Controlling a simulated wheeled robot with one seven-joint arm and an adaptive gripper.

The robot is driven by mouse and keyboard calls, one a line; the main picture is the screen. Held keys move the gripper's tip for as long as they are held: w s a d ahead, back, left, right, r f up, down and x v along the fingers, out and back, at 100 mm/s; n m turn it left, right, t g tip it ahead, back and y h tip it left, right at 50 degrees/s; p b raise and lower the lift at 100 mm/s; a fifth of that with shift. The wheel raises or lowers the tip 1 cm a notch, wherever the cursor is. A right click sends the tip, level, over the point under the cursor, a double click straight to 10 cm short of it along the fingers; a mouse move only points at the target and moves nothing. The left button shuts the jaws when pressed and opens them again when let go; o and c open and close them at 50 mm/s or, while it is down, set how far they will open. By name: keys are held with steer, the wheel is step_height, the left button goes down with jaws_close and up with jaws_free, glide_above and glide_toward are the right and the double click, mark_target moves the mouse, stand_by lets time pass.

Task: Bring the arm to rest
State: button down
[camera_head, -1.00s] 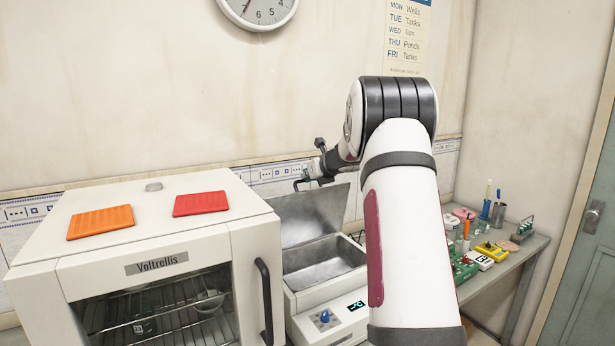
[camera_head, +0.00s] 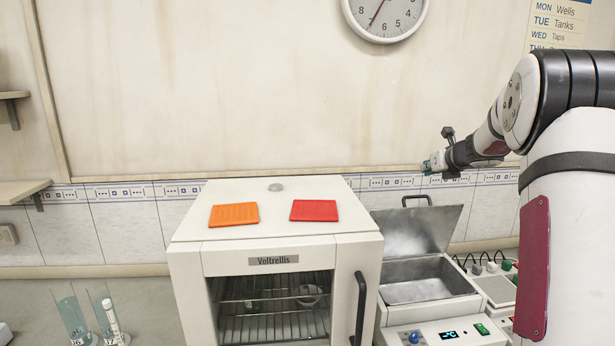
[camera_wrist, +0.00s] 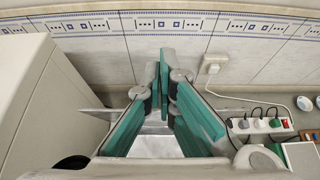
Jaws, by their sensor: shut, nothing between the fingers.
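My gripper (camera_head: 430,165) is in the right half of the head view, raised above the open metal bath and in front of the tiled wall. It is small there, with my white arm reaching in from the right edge. In the wrist view its green-padded fingers (camera_wrist: 163,88) point away from the camera and come together at the tips. Nothing shows between them. The fingers touch nothing that I can see.
A white Voltrellis oven (camera_head: 187,280) stands centre, with an orange mat (camera_head: 234,214) and a red mat (camera_head: 314,210) on top. The bath's lid (camera_head: 418,228) stands open below my gripper. A power strip (camera_wrist: 262,127) with plugs lies to the right.

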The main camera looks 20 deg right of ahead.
steer(key=a+r+n+y+b, duration=0.25)
steer(key=a+n, duration=0.55)
steer(key=a, duration=0.7)
steer(key=s+a+n+g, duration=0.1)
steer(key=s+a+n, duration=0.2)
steer(key=a, duration=0.3)
steer(key=s+a+n+g+y, duration=0.1)
steer(key=s+a+n, duration=0.1)
steer(key=a+n, duration=0.3)
steer(key=s+a+n+g+y+b, duration=0.1)
steer(key=s+a+n, duration=0.2)
steer(key=a, duration=0.5)
steer(key=shift+s+a+r+n+y, duration=0.1)
steer(key=shift+s+n+y, duration=0.2)
steer(key=shift+n, duration=0.4)
steer(key=s+a+f+n+g+b, duration=0.1)
steer(key=s+a+f+n, duration=0.1)
steer(key=s+f+n, duration=0.2)
steer(key=s+a+f+n+g+h+b, duration=0.1)
steer(key=s+a+f+n, duration=0.2)
steer(key=s+n, duration=0.5)
steer(key=s+a+f+n+g+h+b, duration=0.1)
steer(key=s+a+f+n, duration=0.2)
steer(key=s+n, duration=0.3)
steer(key=s+f, duration=0.1)
steer(key=s, duration=0.4)
steer(key=shift+a+f+g, duration=0.2)
steer(key=shift+f+g, duration=0.15)
steer(key=shift+g, duration=0.05)
steer(key=shift+d, duration=0.1)
